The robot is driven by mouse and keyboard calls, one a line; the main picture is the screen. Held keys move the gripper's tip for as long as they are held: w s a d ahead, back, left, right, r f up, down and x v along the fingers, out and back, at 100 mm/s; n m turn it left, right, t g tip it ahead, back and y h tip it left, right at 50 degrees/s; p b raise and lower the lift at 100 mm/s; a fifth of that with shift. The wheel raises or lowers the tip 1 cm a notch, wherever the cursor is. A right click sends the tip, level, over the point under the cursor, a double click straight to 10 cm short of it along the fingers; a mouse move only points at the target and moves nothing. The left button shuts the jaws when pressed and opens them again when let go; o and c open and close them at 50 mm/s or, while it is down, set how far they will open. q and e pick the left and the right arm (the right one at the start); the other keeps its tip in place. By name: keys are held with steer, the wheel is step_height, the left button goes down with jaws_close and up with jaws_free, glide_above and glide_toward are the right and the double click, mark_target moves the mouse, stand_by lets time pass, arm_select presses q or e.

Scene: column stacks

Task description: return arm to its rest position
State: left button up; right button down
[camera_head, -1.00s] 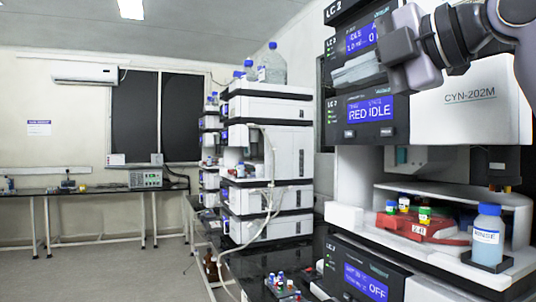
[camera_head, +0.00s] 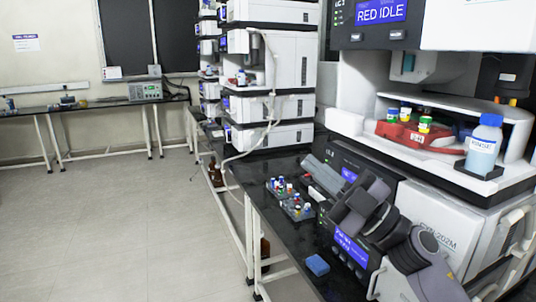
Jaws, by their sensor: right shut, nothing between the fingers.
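My right arm (camera_head: 385,225) comes in from the lower right, in front of the lower LC units. Its gripper (camera_head: 318,172) points up and to the left over the black bench, beside a rack of vials. The gripper is shut and holds nothing. The arm hides part of the lower unit's front and screen. My left gripper is out of view.
A vial rack (camera_head: 289,200) and a blue block (camera_head: 317,265) are on the black bench (camera_head: 262,232). A red tray (camera_head: 408,137) with vials and a rinse bottle (camera_head: 484,146) stand in the right unit. Floor at left is clear.

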steer(key=s+d+f+m+t+h, duration=0.25)
steer(key=f+m+h, duration=0.3)
steer(key=f, duration=0.35)
steer(key=s+d+f+m+t+h+p, duration=0.1)
steer(key=d+f+m+t+h, duration=0.1)
steer(key=d+f+m+h, duration=0.5)
steer(key=s+f+m+t+h, duration=0.25)
steer(key=f+m, duration=0.25)
steer(key=f, duration=0.6)
steer(key=s+d+f+m+g+h, duration=0.1)
steer(key=s+f+g, duration=0.3)
steer(key=s+f, duration=0.5)
steer(key=s+d+f+m+g+h, duration=0.1)
steer(key=s+f+g, duration=0.3)
steer(key=s+f, duration=0.5)
steer(key=shift+d+g+h+p, duration=0.3)
steer(key=shift+g+h+p, duration=0.1)
steer(key=shift+h, duration=0.5)
steer(key=shift+m, duration=0.25)
